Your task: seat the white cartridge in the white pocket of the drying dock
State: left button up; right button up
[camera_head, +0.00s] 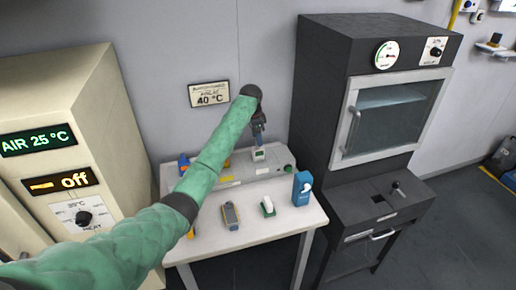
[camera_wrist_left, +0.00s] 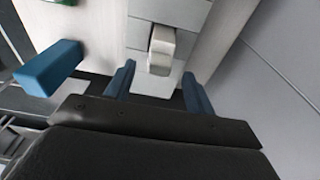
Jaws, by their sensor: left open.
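A white block that looks like the white cartridge (camera_head: 259,154) stands at the dock, its top showing a dark green patch in the head view. The drying dock (camera_head: 232,172) is a pale unit at the back of the table. My left gripper (camera_head: 258,130) hangs right above the white block, open, with blue fingers. In the left wrist view the white block (camera_wrist_left: 162,48) lies ahead of the gap between the fingers (camera_wrist_left: 158,88), with no visible contact. I cannot tell whether it is fully down in its pocket. My right gripper is not in view.
A blue block (camera_wrist_left: 48,68) shows left in the wrist view. The dark oven (camera_head: 370,110) stands close on the right.

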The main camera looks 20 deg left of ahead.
aim_at(256, 148)
pick_arm(q)
jog(key=r, duration=0.2)
jog(key=r+b, duration=0.1)
jog(key=r, duration=0.2)
jog(key=shift+s+a+r, duration=0.2)
jog(key=shift+a+r, duration=0.05)
jog(key=shift+r, duration=0.05)
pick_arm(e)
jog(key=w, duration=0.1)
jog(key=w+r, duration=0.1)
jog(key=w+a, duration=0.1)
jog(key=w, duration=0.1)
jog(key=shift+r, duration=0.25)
pick_arm(q)
jog(key=shift+f, duration=0.1)
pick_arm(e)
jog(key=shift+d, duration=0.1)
